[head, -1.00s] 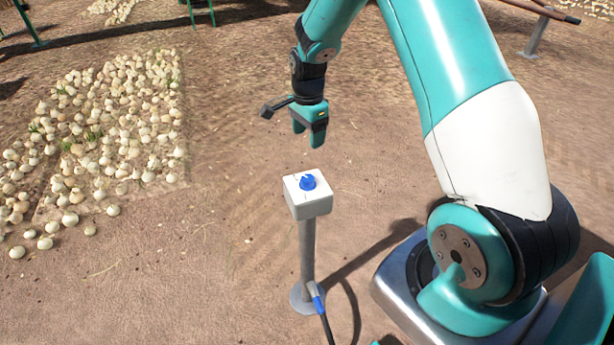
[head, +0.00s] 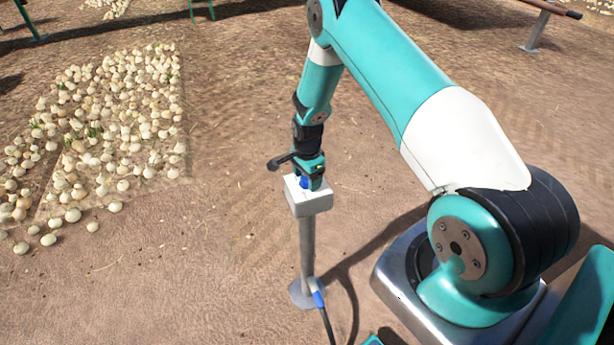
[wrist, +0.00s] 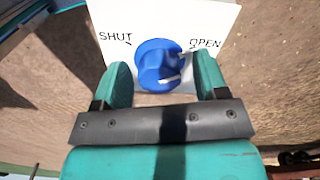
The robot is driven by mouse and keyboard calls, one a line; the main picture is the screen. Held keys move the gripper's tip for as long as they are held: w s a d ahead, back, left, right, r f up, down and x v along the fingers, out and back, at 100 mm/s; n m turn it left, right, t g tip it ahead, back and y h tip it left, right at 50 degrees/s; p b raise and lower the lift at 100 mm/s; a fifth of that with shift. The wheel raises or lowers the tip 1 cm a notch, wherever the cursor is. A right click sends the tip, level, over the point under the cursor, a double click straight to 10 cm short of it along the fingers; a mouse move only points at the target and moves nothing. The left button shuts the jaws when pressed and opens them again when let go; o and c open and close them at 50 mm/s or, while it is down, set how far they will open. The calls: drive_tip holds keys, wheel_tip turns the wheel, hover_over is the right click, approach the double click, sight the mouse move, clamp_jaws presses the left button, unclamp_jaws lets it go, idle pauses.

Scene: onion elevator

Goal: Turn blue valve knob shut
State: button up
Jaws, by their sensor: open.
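The blue valve knob (wrist: 160,66) sits on the white box top (wrist: 112,14), which carries the words SHUT on the left and OPEN on the right. A white mark on the knob's upper right points toward OPEN. In the head view the knob (head: 304,183) is partly hidden by my gripper (head: 311,184), and the box (head: 312,205) stands on a grey post. In the wrist view my gripper (wrist: 160,72) is open, with one finger on each side of the knob and gaps visible on both sides.
The post (head: 307,250) stands on a round base on bare soil, with a blue-tipped hose (head: 318,300) at its foot. A bed of onions (head: 110,120) lies to the left. The soil around the post is mostly clear.

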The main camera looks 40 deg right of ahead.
drive_tip(key=shift+c, duration=0.5)
drive_tip(key=c, duration=0.8)
drive_tip(key=shift+c, duration=0.2)
